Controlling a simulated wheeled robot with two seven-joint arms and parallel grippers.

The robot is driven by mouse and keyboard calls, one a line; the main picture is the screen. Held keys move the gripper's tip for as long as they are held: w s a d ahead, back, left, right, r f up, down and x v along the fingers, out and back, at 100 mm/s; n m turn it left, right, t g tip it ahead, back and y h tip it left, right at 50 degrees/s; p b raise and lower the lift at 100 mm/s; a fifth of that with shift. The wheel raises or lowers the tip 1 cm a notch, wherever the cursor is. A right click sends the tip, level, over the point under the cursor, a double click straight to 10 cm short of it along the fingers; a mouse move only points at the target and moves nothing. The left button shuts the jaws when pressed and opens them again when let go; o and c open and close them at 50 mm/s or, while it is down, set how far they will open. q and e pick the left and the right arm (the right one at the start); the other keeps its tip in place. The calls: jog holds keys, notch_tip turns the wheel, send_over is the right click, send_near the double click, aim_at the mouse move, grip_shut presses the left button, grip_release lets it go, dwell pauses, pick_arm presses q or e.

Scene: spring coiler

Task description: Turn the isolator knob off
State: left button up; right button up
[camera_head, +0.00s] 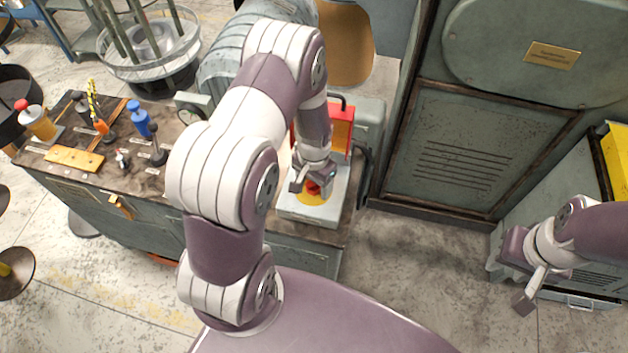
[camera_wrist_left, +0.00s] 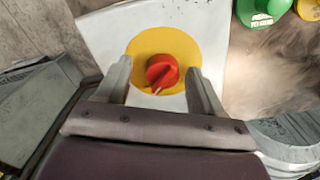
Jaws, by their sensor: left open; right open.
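The isolator knob is red and sits on a yellow disc on a pale box. In the left wrist view the knob (camera_wrist_left: 162,71) lies between the two fingers of my open left gripper (camera_wrist_left: 163,80), with a gap on each side. The yellow disc (camera_wrist_left: 185,45) is around it. In the head view my left gripper (camera_head: 311,183) is over the knob (camera_head: 314,187), partly hiding it, and the pale box (camera_head: 318,215) is on the bench. My right gripper (camera_head: 528,290) is open and empty at the lower right, away from the knob.
A red box (camera_head: 341,125) stands behind the isolator box.

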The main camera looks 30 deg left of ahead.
pick_arm(q)
jog(key=shift+w+a+f, duration=0.15)
jog(key=shift+a, duration=0.05)
jog(key=shift+w+a+f, duration=0.1)
jog(key=shift+w, duration=0.05)
jog(key=c, duration=1)
jog(key=shift+n, duration=0.4)
jog(key=shift+c, duration=0.2)
jog(key=n, duration=0.8)
jog(key=shift+n+p, duration=0.3)
jog(key=shift+p, duration=0.1)
jog(key=n, duration=0.4)
jog(key=shift+n, duration=2.2)
